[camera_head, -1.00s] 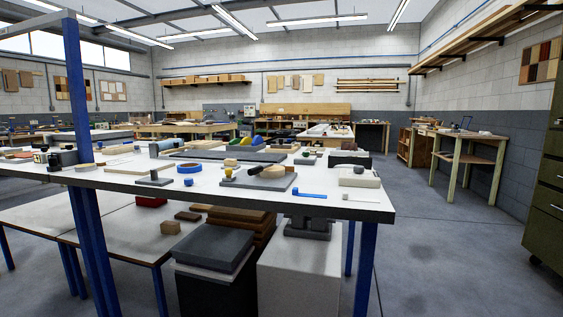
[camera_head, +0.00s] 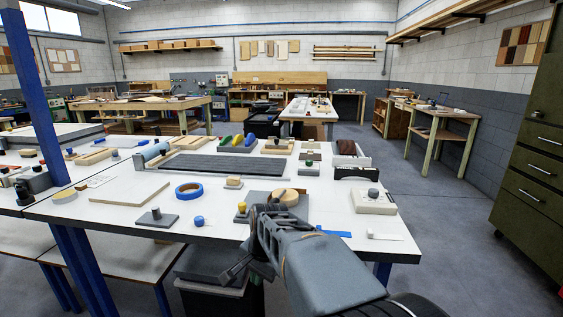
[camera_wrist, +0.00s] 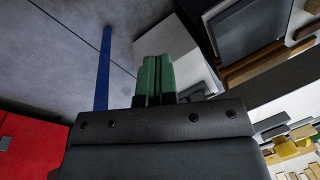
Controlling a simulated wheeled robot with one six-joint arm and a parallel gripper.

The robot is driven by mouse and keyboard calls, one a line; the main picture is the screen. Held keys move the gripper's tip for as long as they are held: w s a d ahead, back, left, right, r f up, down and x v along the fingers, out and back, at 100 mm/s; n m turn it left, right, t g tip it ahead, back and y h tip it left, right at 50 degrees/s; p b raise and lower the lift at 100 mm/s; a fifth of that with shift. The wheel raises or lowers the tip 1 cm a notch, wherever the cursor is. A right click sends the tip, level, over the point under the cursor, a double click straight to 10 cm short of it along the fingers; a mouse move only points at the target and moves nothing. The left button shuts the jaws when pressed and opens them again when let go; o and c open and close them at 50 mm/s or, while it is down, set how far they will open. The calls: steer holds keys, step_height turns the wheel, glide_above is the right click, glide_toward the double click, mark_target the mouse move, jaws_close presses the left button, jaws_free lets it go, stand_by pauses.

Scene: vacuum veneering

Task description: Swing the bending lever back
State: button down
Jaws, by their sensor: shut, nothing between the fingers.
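A grey plate (camera_head: 262,197) with a round wooden block (camera_head: 286,198) lies near the front of the white table. A yellow knob (camera_head: 242,207) stands at its left side; it looks like the bending jig and its lever knob. My arm hides part of the plate and any lever bar, so I cannot tell the lever's angle. My gripper shows in the wrist view with green fingers (camera_wrist: 153,60) together and nothing between them. It hangs low at the front of the table, apart from the knob.
The white table (camera_head: 120,212) also holds a blue tape ring (camera_head: 188,190), a dark weight with a knob (camera_head: 156,217), a blue strip (camera_head: 333,233) and a pale box with a grey knob (camera_head: 362,200). Grey floor (camera_head: 447,230) is free at right.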

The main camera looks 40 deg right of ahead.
mark_target(277, 200)
steer(key=w+d+r+m+y+p, duration=0.1)
steer(key=w+d+r+m+p, duration=0.1)
steer(key=d+r+m+p, duration=0.7)
steer(key=w+d+r+m+p, duration=0.2)
steer(key=d+r+m+p, duration=0.65)
steer(key=r, duration=0.35)
steer(key=shift+n+t, duration=0.4)
steer(key=shift+n, duration=0.05)
steer(key=b+x, duration=0.1)
steer(key=x, duration=0.8)
steer(key=shift+w+d+f, duration=0.1)
steer(key=shift+w, duration=0.05)
steer(key=shift+w+a+f+p, duration=0.15)
steer(key=shift+w+a, duration=0.15)
steer(key=shift+w, duration=0.15)
steer(key=shift+w+a+f+p, duration=0.15)
steer(key=shift+w+a, duration=0.1)
steer(key=shift+w, duration=0.25)
steer(key=shift+w+a, duration=0.45)
steer(key=shift+w, duration=0.3)
steer(key=shift+a, duration=0.1)
steer(key=shift+p, duration=0.3)
